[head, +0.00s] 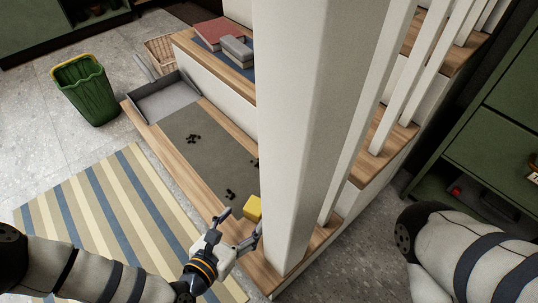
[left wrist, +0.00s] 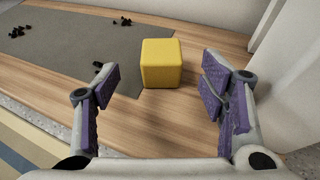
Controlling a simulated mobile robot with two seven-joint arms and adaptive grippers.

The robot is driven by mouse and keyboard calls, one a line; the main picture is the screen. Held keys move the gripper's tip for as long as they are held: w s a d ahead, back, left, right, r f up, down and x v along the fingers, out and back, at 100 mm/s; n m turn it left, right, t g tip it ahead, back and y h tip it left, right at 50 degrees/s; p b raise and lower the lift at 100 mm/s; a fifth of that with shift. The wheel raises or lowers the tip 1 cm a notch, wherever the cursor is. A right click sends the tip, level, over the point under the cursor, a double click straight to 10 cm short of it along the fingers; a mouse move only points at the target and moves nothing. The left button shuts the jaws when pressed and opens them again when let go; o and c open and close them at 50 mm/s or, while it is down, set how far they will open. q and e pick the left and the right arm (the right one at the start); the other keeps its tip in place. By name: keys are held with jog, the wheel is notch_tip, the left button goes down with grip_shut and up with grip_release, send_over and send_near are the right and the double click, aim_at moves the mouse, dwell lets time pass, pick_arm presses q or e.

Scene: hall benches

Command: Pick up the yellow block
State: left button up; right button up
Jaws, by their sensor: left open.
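A yellow block (head: 252,208) sits on the wooden bench step (head: 172,157), near the white post. In the left wrist view the yellow block (left wrist: 162,64) stands upright just beyond the fingertips, about midway between them, partly by the edge of a grey mat. My left gripper (head: 238,231) is open and empty, with its two fingers spread toward the block; its fingers also show in the left wrist view (left wrist: 160,92). It does not touch the block. My right gripper is not in view; only my right arm shows at the right.
A thick white post (head: 300,130) stands right beside the block. The grey mat (head: 203,137) bears several dark bits. A grey dustpan (head: 167,102) lies at the step's far end. A green bin (head: 86,90) and striped rug (head: 110,225) are at left.

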aim_at(255, 206)
pick_arm(q)
jog(key=x, duration=0.2)
jog(key=b+x, duration=0.1)
jog(key=x, duration=0.1)
jog(key=r+x, duration=0.1)
jog(key=x, duration=0.1)
jog(key=shift+w+d+b, duration=0.2)
jog(key=shift+d+b, duration=0.1)
jog(key=c, duration=1.2)
